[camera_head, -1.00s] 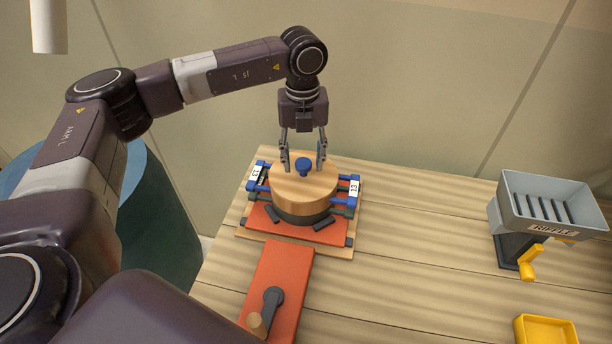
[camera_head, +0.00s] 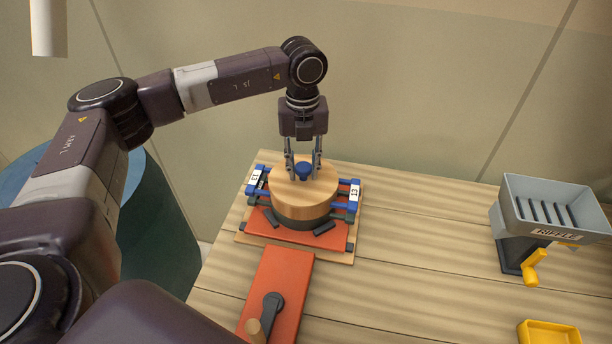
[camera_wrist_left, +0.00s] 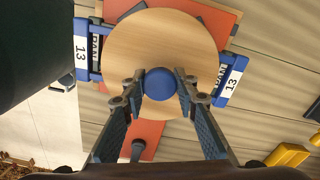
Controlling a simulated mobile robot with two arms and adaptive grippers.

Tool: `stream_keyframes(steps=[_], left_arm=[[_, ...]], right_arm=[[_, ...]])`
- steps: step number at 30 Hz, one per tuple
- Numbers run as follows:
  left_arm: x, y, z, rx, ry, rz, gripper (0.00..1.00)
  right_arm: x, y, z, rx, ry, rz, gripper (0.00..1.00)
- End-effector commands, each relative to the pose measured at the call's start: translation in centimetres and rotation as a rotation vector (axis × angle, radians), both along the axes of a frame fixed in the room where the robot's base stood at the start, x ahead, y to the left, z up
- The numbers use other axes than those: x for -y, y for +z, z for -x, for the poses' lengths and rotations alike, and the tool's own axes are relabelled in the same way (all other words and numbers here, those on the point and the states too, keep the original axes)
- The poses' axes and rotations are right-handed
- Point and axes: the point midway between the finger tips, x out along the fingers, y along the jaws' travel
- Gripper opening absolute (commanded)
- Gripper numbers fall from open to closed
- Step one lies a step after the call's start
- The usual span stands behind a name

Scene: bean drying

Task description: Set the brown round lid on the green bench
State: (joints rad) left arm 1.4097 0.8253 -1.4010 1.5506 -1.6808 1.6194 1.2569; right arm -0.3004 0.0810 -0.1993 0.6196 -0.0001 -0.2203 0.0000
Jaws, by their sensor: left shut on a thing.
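The round light-brown wooden lid (camera_head: 290,197) with a blue knob (camera_head: 303,170) sits on top of a dark round vessel (camera_head: 304,223) in a blue-handled frame labelled 13. My left gripper (camera_head: 303,176) is upright above the lid, its two fingers shut on the knob. The wrist view shows the lid (camera_wrist_left: 188,45) from above with the knob (camera_wrist_left: 159,84) between the fingertips (camera_wrist_left: 160,80). No gap shows between lid and vessel. I see no bench that is clearly green. My right gripper is not in view.
The frame stands on an orange and wooden base (camera_head: 258,228) on a plank table (camera_head: 420,250). An orange board with a crank (camera_head: 272,300) lies in front. A grey RIFFLE hopper (camera_head: 545,205) and yellow tray (camera_head: 550,332) are right. A teal round drum (camera_head: 160,235) is left.

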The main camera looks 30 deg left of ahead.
Motion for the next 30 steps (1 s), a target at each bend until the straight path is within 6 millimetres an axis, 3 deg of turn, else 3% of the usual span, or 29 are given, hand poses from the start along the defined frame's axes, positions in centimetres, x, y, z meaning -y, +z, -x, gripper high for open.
stream_keyframes(steps=[21,30], left_arm=[[0.0,3.8,0.0,0.002,0.0,0.001,0.0],[0.0,4.1,0.0,0.001,0.0,0.0,0.0]], right_arm=[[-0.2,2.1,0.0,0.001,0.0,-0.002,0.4],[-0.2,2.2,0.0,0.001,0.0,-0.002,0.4]])
